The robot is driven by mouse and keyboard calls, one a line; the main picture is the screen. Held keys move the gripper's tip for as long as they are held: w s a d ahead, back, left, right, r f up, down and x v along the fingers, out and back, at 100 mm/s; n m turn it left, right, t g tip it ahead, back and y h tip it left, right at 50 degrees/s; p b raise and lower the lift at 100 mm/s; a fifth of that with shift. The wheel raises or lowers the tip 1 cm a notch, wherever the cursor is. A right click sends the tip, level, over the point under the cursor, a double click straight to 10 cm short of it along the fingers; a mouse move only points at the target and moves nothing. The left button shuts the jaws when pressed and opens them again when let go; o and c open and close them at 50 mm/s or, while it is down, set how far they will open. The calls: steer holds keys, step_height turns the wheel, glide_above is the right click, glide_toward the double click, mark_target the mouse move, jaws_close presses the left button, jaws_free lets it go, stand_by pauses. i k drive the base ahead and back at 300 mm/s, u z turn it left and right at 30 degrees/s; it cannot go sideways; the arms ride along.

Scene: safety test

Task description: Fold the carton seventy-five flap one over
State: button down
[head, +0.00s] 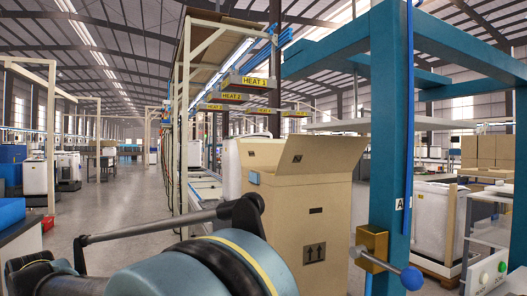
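A tall brown carton (315,215) stands upright just beyond my arm, a little right of centre in the head view. Its right flap (335,153) sticks up and outward. Another flap (262,153) stands raised at the left. The top looks open between them, but the inside is hidden. A small blue piece (253,178) sits at the carton's upper left edge. The front has dark printed marks; I cannot read a number. My blue-grey arm with a yellow ring covers the carton's lower left. I cannot make out my gripper's fingers in this view.
A blue post (390,130) marked A rises close to the carton's right. A brass block (371,245) with a blue-knobbed lever juts out there. A button box (492,278) is at lower right. A pale frame with HEAT signs (247,82) stands behind. Open floor lies left.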

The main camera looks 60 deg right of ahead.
mark_target(253, 153)
steer(key=z, duration=0.6)
steer(key=i, duration=0.9)
steer(key=z, duration=0.85)
steer(key=i, duration=2.35)
steer(key=u, duration=0.15)
